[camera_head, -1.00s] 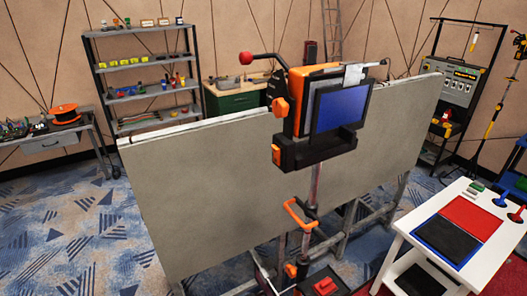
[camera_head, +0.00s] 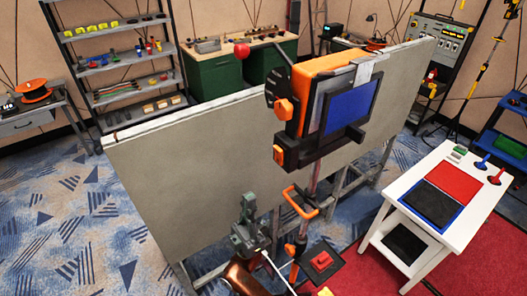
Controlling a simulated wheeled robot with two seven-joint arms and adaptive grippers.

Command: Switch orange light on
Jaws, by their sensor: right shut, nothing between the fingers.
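An orange-and-black device (camera_head: 320,72) with a blue screen (camera_head: 350,108) stands on a pole in front of a grey panel. A lever with a red knob (camera_head: 242,51) sticks up from its left side. A red button block (camera_head: 321,261) sits on a black plate low on the stand, below an orange handle (camera_head: 300,202). I cannot tell which part is the orange light or whether it is lit. My right gripper (camera_head: 247,212) is shut and empty, left of the handle and button, apart from the device. My left gripper is not in view.
The large grey panel (camera_head: 200,165) spans the middle behind the stand. A white cart (camera_head: 458,228) with red and black pads stands at the right. Shelves (camera_head: 120,62) and green cabinets (camera_head: 215,75) stand behind. Patterned carpet (camera_head: 70,220) is clear at the left.

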